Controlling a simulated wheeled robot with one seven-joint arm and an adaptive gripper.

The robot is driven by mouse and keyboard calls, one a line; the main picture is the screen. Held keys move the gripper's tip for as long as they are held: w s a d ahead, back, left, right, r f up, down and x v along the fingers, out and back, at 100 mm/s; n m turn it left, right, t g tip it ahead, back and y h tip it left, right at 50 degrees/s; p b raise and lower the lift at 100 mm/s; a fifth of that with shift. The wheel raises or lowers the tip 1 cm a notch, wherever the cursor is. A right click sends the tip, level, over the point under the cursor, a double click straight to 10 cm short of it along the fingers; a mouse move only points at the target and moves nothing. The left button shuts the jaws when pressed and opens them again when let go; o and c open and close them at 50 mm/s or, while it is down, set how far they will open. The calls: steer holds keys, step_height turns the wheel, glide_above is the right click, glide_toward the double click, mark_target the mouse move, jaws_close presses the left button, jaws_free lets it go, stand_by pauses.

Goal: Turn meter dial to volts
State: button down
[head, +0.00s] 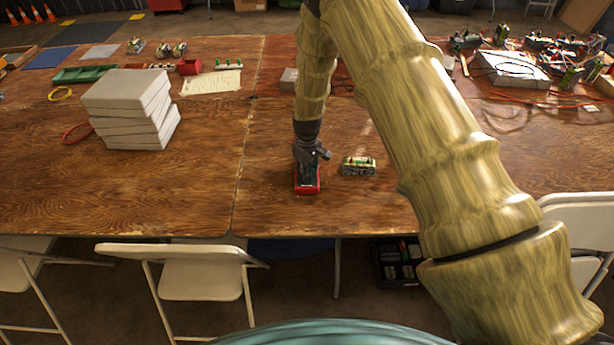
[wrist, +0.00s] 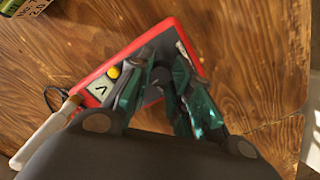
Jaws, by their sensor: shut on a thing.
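The meter (head: 312,190) is a red-edged box with a grey face, lying on the wooden table near its front edge. In the wrist view the meter (wrist: 143,42) shows a yellow button (wrist: 113,72) and a pale label (wrist: 101,89) with a dark V-like mark. My gripper (head: 308,172) points down over the meter. In the wrist view my gripper (wrist: 160,76) has its two green fingers on either side of the dark dial (wrist: 159,73), shut on it. The fingers hide much of the dial and face, so its pointer setting cannot be read.
A green and silver battery pack (head: 358,166) stands right of the meter. A pale rod (wrist: 46,131) and dark cable lie beside the meter. A stack of grey blocks (head: 128,108) stands on the left. White chairs (head: 200,275) line the front edge.

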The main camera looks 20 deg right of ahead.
steer(key=shift+m+b, duration=0.35)
steer(key=shift+m, duration=0.45)
steer(key=c, duration=1.2)
jaws_free()
steer(key=shift+c, duration=0.2)
steer(key=shift+r, duration=0.1)
step_height(320, 180, up, 12)
